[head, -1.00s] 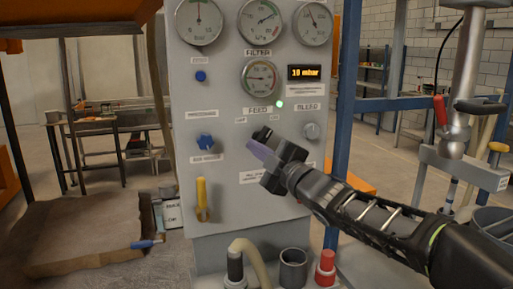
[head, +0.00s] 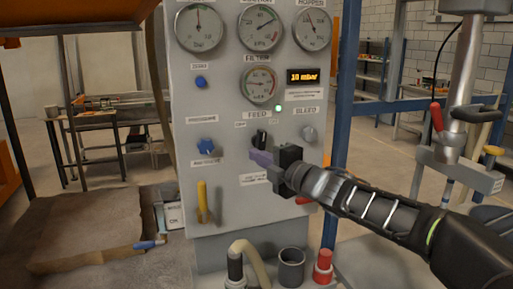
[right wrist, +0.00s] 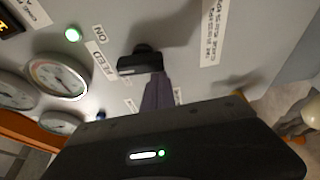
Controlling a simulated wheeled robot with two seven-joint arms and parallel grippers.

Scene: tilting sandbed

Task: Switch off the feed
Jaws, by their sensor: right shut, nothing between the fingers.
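The black FEED knob (head: 260,137) sits on the grey control panel (head: 230,225), under the FEED label, its handle roughly upright. A small green lamp (head: 278,108) above it is lit. My right gripper (head: 260,158) is shut and empty, its purple fingertips just below the knob. In the right wrist view, the purple fingers (right wrist: 159,92) end close beside the black knob (right wrist: 140,63); I cannot tell whether they touch. The green lamp (right wrist: 73,34) is lit there too. My left gripper is not in view.
The BLEED knob (head: 309,134) is right of FEED. A blue knob (head: 205,147) and a yellow lever (head: 202,202) are on the left. The orange display (head: 303,76) reads 10 mbar. A red-capped fitting (head: 323,266) and black cup (head: 291,266) stand below.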

